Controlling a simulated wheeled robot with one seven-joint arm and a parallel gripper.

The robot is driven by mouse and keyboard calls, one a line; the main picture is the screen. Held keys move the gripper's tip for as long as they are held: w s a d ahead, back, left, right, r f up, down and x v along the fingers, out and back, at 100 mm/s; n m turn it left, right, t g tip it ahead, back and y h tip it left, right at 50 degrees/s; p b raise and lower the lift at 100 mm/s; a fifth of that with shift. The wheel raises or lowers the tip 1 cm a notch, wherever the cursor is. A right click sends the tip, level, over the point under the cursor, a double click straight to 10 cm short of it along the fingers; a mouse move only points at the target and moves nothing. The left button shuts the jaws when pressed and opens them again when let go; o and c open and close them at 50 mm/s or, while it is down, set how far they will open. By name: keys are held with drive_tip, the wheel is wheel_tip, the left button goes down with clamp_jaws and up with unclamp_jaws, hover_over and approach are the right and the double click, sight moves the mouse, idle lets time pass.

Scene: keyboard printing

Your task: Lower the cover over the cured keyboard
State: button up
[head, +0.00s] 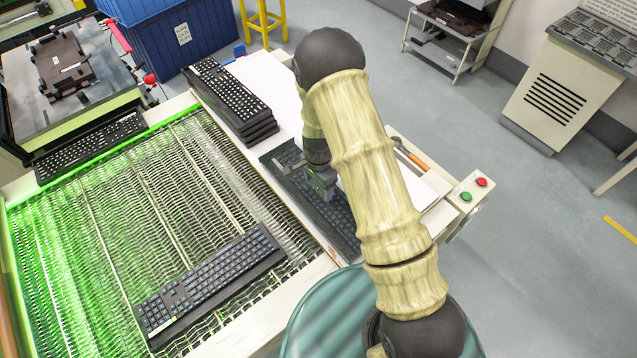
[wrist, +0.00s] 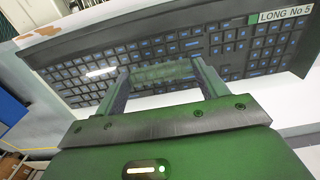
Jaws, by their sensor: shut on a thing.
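A dark keyboard with blue-marked keys (head: 343,222) lies on the white table top under my gripper. In the wrist view this keyboard (wrist: 95,67) carries a label reading "LONG No 5". A smoky see-through sheet, which looks like the cover (head: 275,160), shows over it; a white glare streak lies on it in the wrist view. My gripper (head: 318,190) points down at the middle. Its fingers (wrist: 160,80) are closed on a greenish, see-through raised piece, seemingly the cover's grip. I cannot tell whether the cover touches the keyboard.
Stacked keyboards (head: 235,95) stand just behind on the table. Another keyboard (head: 212,285) lies on the green-lit mesh conveyor (head: 110,230) at left, and one (head: 90,148) at its far end. An orange-handled tool (head: 412,155) and a button box (head: 472,192) are at right.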

drive_tip(key=shift+f+b, duration=0.3)
drive_tip(key=shift+f, duration=0.25)
idle(0.5)
drive_tip(key=o, duration=1.2)
drive_tip(key=shift+c, duration=0.2)
drive_tip(key=shift+r+p, duration=2.55)
drive_tip(key=shift+r, duration=1)
